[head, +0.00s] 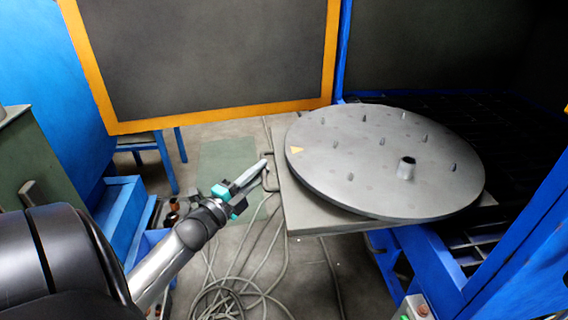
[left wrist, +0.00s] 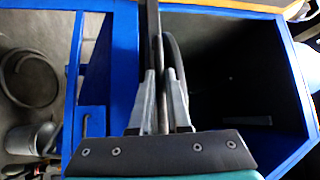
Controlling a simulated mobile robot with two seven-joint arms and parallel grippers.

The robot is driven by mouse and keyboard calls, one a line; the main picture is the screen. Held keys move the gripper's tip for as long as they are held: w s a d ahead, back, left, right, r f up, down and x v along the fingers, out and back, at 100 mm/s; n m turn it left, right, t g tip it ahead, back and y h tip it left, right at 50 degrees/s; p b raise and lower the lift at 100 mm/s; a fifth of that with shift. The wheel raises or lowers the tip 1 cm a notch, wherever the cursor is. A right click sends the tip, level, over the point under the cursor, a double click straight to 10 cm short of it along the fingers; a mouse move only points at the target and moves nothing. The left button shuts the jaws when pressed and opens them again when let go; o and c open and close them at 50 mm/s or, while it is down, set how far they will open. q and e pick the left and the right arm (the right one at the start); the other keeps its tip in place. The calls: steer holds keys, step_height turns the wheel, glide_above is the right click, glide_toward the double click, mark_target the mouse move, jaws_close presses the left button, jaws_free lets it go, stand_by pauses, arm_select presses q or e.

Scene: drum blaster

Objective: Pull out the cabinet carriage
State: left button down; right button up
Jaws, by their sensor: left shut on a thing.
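The cabinet carriage (head: 305,218) is a flat grey plate that sticks out to the left from the blue cabinet. It bears a round grey turntable (head: 385,165) with several short pegs, a central stub and a yellow mark. A thin bar handle (head: 268,182) stands at the plate's left edge. My left gripper (head: 262,166) reaches it from the lower left and is shut on the handle. In the left wrist view the two grey fingers (left wrist: 163,85) close on a thin upright bar (left wrist: 157,45). My right gripper is not in view.
The blue cabinet frame (head: 440,270) with a dark grated inside stands at the right. An orange-edged dark door panel (head: 210,55) is at the back. Loose grey hoses (head: 235,290) lie on the floor below my left arm. Blue bins (head: 125,215) stand at the left.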

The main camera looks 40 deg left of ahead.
arm_select(q)
steer(key=s+a, duration=0.5)
steer(key=shift+s+p, duration=0.4)
steer(key=shift+p, duration=0.05)
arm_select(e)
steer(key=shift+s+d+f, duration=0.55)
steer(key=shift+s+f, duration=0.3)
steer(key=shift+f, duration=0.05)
arm_select(q)
steer(key=shift+a, duration=0.15)
steer(key=c, duration=1.2)
jaws_free()
steer(key=shift+o, duration=0.2)
steer(key=s+d+f+p, duration=0.1)
steer(key=s+f+p, duration=0.1)
steer(key=s, duration=1.3)
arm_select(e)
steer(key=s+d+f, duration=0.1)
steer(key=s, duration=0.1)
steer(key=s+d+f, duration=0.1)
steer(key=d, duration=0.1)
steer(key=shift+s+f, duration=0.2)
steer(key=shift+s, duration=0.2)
